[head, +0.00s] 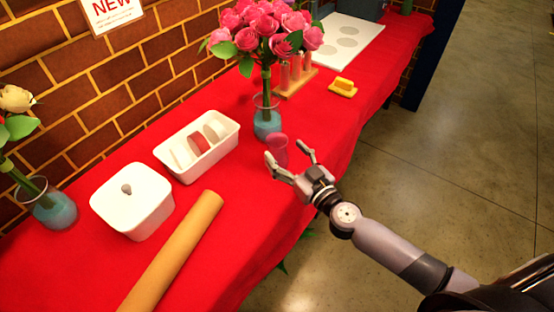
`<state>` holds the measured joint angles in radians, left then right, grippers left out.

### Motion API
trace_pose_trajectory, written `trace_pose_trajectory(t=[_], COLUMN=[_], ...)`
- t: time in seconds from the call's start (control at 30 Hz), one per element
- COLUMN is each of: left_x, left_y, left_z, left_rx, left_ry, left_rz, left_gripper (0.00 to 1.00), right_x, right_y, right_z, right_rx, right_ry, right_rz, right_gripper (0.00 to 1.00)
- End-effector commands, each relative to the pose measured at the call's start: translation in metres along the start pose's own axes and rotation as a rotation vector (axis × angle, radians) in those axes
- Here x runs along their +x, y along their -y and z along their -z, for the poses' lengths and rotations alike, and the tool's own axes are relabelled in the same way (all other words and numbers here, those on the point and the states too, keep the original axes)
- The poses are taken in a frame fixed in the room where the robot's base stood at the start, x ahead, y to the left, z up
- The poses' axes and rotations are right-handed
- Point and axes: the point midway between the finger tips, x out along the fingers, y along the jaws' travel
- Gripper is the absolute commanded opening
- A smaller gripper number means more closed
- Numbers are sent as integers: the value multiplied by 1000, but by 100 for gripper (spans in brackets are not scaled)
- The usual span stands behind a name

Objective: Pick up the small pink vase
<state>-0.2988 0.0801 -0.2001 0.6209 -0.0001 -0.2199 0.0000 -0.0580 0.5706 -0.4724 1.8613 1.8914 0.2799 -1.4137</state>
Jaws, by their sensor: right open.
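The small pink vase (278,147) stands upright on the red-covered table, just in front of the glass vase with pink roses. My right gripper (289,160) is open beside the pink vase, at its near side. One finger is to the lower left of the vase and the other to its right. The near finger is close to the vase's lower part, and I cannot tell whether it touches. My left gripper is not in view.
Right behind the pink vase is the glass vase (267,121) with roses (265,25). A white tray (176,167), a lidded white box (133,207) and a brown roll (175,250) lie to the left. A yellow item (343,88) is farther back. The table's edge is close to my right arm.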

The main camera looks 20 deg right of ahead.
Motion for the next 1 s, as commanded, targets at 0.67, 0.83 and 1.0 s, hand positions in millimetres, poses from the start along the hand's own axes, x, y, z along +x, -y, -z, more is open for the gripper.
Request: trace_pose_trajectory(t=[0.67,0.83,1.0], left_x=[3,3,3], left_y=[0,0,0], left_z=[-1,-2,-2], left_rx=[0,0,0], left_ry=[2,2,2], left_rz=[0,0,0], left_gripper=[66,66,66], right_x=[48,48,48], right_y=[0,0,0], right_z=[0,0,0], right_rx=[0,0,0], right_ry=[-1,-1,-1], right_rz=[-1,-1,-1], right_gripper=[65,54,43])
